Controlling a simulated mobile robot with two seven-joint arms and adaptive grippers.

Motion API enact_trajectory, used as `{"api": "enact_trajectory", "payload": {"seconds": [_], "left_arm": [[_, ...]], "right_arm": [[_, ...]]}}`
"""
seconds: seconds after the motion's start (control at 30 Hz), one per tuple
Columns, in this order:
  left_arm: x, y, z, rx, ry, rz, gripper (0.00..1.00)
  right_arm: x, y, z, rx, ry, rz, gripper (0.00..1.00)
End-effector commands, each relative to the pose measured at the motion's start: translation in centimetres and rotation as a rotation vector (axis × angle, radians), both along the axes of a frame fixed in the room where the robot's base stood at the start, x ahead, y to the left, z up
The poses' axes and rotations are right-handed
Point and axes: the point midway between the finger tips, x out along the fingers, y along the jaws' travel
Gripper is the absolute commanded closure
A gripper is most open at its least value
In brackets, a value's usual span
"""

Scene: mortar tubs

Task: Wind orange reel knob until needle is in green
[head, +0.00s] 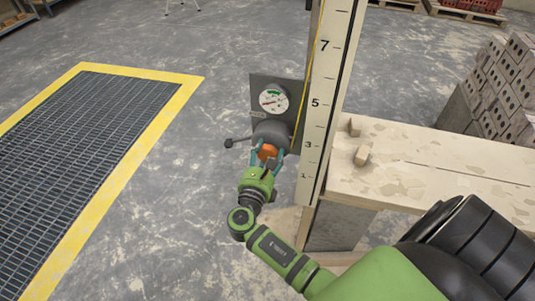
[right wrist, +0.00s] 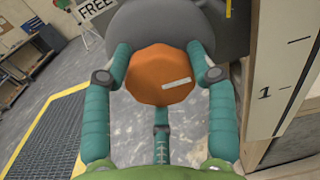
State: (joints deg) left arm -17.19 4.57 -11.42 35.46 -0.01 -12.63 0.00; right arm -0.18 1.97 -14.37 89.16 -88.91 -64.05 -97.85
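The orange reel knob (head: 267,152) sits on the front of a grey reel housing (head: 272,133). In the right wrist view the faceted knob (right wrist: 162,76) carries a white mark, slightly tilted. My right gripper (head: 266,158) reaches it from the front. Its teal fingers (right wrist: 161,62) lie against the knob's left and right sides, with a third finger below. The round white gauge (head: 273,98) above has a green band at the top and red at the lower left. Its needle appears to point toward the lower left, outside the green, but is small. My left gripper is out of view.
A lever with a dark ball end (head: 229,143) sticks out left of the housing. A tall numbered scale board (head: 325,105) stands close on the right, beside a bench (head: 420,165) with wood blocks. A yellow-edged floor grate (head: 85,140) lies left.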

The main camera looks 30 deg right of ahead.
Motion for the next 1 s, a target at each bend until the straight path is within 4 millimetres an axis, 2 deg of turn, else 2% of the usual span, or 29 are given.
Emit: {"api": "enact_trajectory", "payload": {"seconds": [0.47,1.0], "left_arm": [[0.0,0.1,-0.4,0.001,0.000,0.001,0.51],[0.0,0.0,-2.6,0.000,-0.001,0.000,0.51]], "right_arm": [[0.0,0.0,-0.2,0.066,-0.075,-0.001,0.75],[0.0,0.0,-0.4,0.376,-0.436,-0.002,0.75]]}}
